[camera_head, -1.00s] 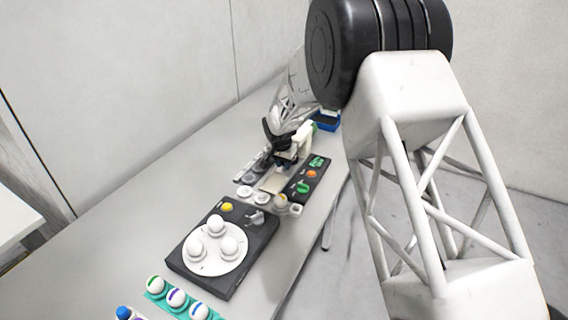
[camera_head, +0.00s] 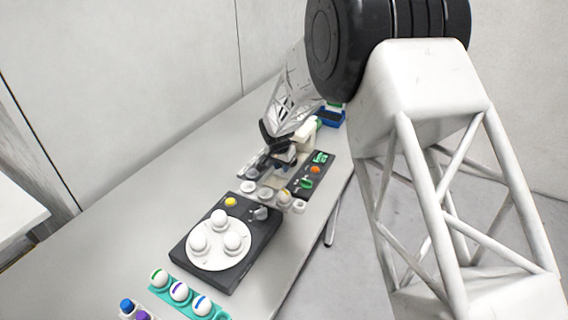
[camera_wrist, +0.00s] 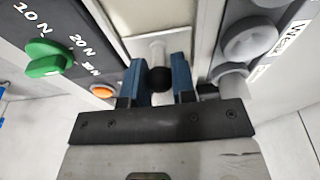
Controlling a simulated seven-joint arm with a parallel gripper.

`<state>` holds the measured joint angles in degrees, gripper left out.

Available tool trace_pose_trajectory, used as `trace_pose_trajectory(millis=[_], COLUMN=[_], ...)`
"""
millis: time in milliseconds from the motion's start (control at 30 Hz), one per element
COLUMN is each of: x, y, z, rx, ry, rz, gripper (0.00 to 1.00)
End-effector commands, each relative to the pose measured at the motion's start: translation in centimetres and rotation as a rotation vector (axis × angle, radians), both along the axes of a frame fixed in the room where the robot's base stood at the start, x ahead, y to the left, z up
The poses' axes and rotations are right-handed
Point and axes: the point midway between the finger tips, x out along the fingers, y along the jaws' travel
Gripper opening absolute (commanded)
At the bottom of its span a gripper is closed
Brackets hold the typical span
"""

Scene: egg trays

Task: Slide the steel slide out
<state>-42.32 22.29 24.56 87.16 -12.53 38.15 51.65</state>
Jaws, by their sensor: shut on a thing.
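My gripper (camera_head: 285,162) is low over the bench device, with its blue fingertips between the dark control panel and a row of grey cups. In the wrist view, the fingers (camera_wrist: 160,80) are shut on a round black knob (camera_wrist: 160,79). A pale rod joins the knob to a light plate beyond it, which looks like the steel slide (camera_wrist: 155,14). How far the slide is out of its housing cannot be told, as my gripper and wrist cover much of it.
The control panel (camera_head: 314,176) has a green dial and an orange button close beside my gripper. Pale cups (camera_head: 248,187) stand in front. A black turntable box (camera_head: 222,262) with white domes and a teal egg tray (camera_head: 165,290) lie nearer. The bench's left side is clear.

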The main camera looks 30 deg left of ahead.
Motion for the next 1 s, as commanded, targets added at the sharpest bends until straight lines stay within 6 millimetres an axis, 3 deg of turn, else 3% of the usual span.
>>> trace_pose_trajectory(millis=[900, 933, 1000], x=[-4.4, -4.4, -4.3], y=[0.0, 0.0, 0.0], z=[0.0, 0.0, 0.0], rx=[0.0, 0.0, 0.0], ry=[0.0, 0.0, 0.0], rz=[-0.001, -0.001, -0.002], gripper=[0.08, 0.26, 0.37])
